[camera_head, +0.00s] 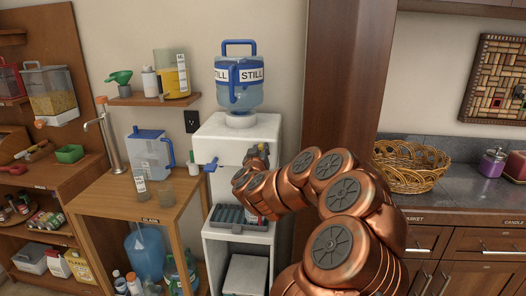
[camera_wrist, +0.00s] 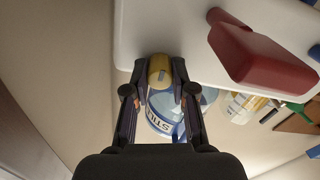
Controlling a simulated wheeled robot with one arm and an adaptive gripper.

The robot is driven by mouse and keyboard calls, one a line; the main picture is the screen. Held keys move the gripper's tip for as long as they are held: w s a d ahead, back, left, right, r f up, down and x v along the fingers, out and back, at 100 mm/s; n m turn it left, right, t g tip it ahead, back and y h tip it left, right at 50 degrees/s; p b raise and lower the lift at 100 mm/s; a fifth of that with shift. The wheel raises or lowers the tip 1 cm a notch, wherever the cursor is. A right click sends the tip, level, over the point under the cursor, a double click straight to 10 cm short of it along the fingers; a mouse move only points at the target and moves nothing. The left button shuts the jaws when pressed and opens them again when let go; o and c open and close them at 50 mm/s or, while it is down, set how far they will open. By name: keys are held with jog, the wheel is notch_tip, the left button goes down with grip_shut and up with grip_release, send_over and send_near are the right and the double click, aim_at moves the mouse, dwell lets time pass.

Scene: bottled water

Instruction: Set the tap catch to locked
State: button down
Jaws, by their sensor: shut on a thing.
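The white water dispenser (camera_head: 215,138) stands at centre with a blue tap lever (camera_head: 210,165) on its front left; a red tap lever (camera_wrist: 255,55) shows large in the wrist view. My gripper (camera_head: 257,153) is at the dispenser's right front, its details small in the head view. In the wrist view my gripper (camera_wrist: 160,78) is shut on a small yellow knob (camera_wrist: 159,68) at the edge of the white dispenser body (camera_wrist: 160,25). The knob appears to be the tap catch; the fingers cover its sides, and I cannot tell its setting.
A blue-capped bottle labelled STILL (camera_head: 239,88) sits on top of the dispenser. A grey drip tray (camera_head: 238,218) is below the taps. A wooden cart (camera_head: 135,205) with a jug (camera_head: 150,155) stands left. A wooden pillar (camera_head: 340,95) is close on the right.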

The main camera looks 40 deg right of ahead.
jog(key=shift+s+d, duration=0.1)
jog(key=c, duration=0.9)
grip_release()
jog(key=shift+c, duration=0.2)
jog(key=shift+s, duration=0.1)
jog(key=v, duration=0.7)
jog(key=shift+a, duration=0.2)
jog(key=shift+a, duration=0.1)
